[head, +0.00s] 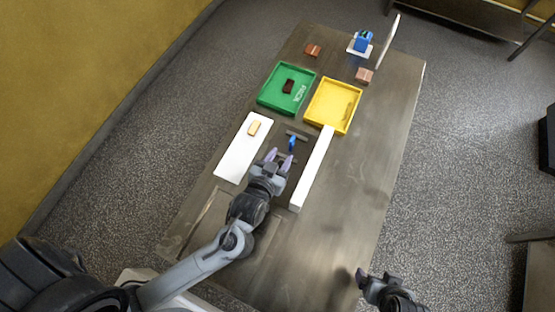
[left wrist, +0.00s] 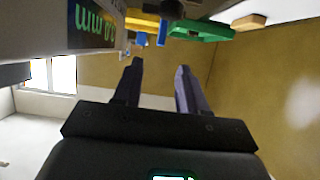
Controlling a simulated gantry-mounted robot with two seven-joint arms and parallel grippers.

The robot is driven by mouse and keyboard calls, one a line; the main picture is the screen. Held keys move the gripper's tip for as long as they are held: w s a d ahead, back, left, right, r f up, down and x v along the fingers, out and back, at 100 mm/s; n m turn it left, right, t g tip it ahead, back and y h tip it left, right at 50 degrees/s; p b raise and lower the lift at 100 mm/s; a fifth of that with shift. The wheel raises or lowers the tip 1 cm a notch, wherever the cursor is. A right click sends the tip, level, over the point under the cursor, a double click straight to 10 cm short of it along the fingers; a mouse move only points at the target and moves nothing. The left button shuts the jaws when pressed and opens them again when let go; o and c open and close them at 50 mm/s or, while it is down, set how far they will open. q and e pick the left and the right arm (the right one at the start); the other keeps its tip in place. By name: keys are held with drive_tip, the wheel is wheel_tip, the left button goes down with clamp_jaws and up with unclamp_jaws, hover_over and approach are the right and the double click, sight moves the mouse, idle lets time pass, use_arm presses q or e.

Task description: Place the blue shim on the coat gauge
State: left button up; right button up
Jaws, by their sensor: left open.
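The blue shim (head: 292,143) shows as a small blue piece beside short grey bars (head: 297,134), just ahead of my left gripper's fingertips. My left gripper (head: 281,156) is open and empty, low over the table; its spread fingers also show in the left wrist view (left wrist: 158,75). A blue device (head: 363,42) on a white plate stands at the far end. In the left wrist view, a dark panel with green characters (left wrist: 93,24) is close at upper left. I cannot tell which is the coat gauge. My right gripper (head: 376,275) is at the near right, its jaws unclear.
A green tray (head: 267,91) with a dark piece and a yellow tray (head: 333,124) lie ahead. A white board (head: 236,159) bears a tan block (head: 254,128). A long white bar (head: 313,170) runs right of my left gripper. The table's right side is clear.

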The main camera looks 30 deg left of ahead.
use_arm(q)
drive_tip(key=s+a+g, duration=0.1)
drive_tip(key=s+g, duration=0.1)
drive_tip(key=s, duration=0.1)
drive_tip(key=s+f+m+g+h, duration=0.1)
drive_tip(key=s+g, duration=0.1)
drive_tip(key=s, duration=0.1)
drive_tip(key=s+a+g+h, duration=0.1)
drive_tip(key=s+g, duration=0.1)
drive_tip(key=s, duration=0.1)
drive_tip(key=shift+s+a+f+m, duration=0.25)
drive_tip(key=shift+a+f+m, duration=0.1)
drive_tip(key=shift+f+m, duration=0.05)
drive_tip(key=s+a+g, duration=0.1)
drive_tip(key=s, duration=0.1)
drive_tip(key=s+a+g, duration=0.1)
drive_tip(key=s, duration=0.1)
drive_tip(key=s+a+g+y, duration=0.1)
drive_tip(key=s, duration=0.2)
drive_tip(key=shift+a+r+m+g, duration=0.1)
drive_tip(key=shift+a+m+g, duration=0.2)
drive_tip(key=shift+a+m, duration=0.1)
drive_tip(key=shift+s, duration=0.2)
drive_tip(key=shift+r, duration=0.1)
